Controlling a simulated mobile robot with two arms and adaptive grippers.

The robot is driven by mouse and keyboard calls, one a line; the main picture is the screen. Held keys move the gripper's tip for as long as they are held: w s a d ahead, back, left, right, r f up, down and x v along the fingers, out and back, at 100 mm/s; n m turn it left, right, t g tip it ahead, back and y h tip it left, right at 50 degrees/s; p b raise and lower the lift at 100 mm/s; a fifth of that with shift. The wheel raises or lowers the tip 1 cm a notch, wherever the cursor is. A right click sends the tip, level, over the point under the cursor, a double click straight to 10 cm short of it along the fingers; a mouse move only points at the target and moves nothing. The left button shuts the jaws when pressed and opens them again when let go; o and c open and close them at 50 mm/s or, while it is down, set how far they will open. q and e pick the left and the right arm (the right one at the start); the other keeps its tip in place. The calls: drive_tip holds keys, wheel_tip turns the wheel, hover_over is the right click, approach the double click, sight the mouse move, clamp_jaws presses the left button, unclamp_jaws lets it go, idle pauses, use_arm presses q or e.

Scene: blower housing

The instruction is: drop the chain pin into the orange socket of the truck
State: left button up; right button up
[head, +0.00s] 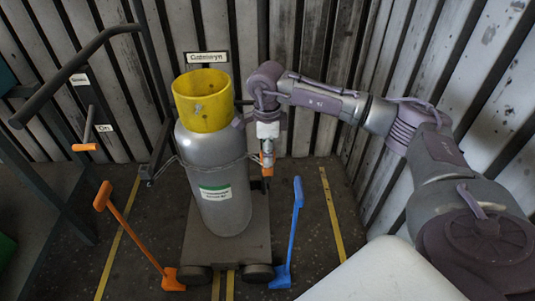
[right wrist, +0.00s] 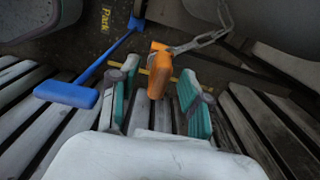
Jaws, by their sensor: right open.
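In the head view a grey gas cylinder (head: 215,165) with a yellow collar (head: 203,100) stands on the dark truck (head: 232,258), a chain around it. My right gripper (head: 267,150) is just right of the cylinder, pointing down over a small orange part of the truck. In the right wrist view this orange part (right wrist: 157,78) shows between the two teal-padded fingers of my open right gripper (right wrist: 158,88), with gaps on both sides. The chain (right wrist: 205,40) runs to its top from the right. I cannot tell pin from socket there. My left gripper is out of view.
A blue lever (head: 297,195) stands at the truck's right side and an orange lever (head: 122,225) at its left. A corrugated wall (head: 320,60) is close behind and right. Dark rails (head: 75,70) are at the left. Floor right of the blue lever is clear.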

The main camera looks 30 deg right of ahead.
wheel_tip(320, 180, up, 11)
drive_tip(key=shift+f, duration=0.15)
